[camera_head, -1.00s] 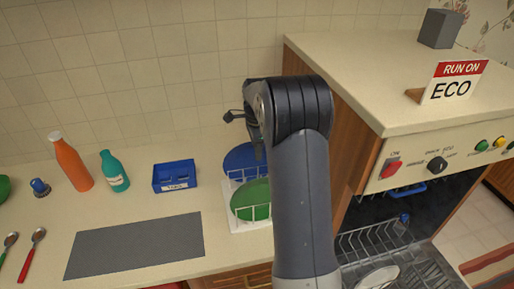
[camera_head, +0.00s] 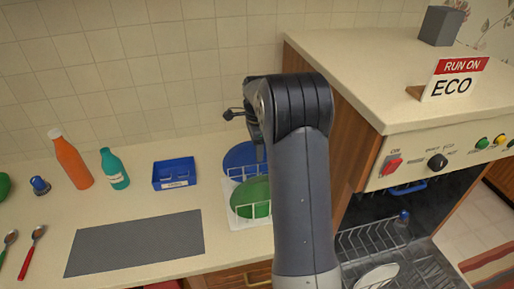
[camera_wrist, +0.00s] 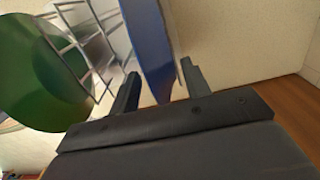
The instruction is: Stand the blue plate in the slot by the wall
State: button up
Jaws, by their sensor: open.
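The blue plate (camera_head: 240,158) stands on edge at the back of a white wire rack (camera_head: 236,221), on the side by the tiled wall. A green plate (camera_head: 251,197) stands in the rack in front of it. In the wrist view, my gripper (camera_wrist: 160,85) is open, with one finger on each side of the blue plate (camera_wrist: 149,45). A narrow gap shows between the plate and the right finger; whether the left finger touches it I cannot tell. The green plate (camera_wrist: 38,72) is left of the fingers, past the rack wires (camera_wrist: 85,42). My arm hides much of the gripper in the head view.
A blue box (camera_head: 174,175), teal bottle (camera_head: 114,170) and orange bottle (camera_head: 70,160) stand left of the rack. A dark mat (camera_head: 135,243) lies in front. A higher counter (camera_head: 375,75) with an open dishwasher (camera_head: 385,245) below is close on the right.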

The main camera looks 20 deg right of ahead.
notch_tip(320, 180, up, 11)
jog(key=shift+f+b, duration=0.15)
jog(key=shift+b, duration=0.4)
notch_tip(320, 180, down, 9)
jog(key=shift+r+p, duration=0.1)
jog(key=shift+p, duration=1.05)
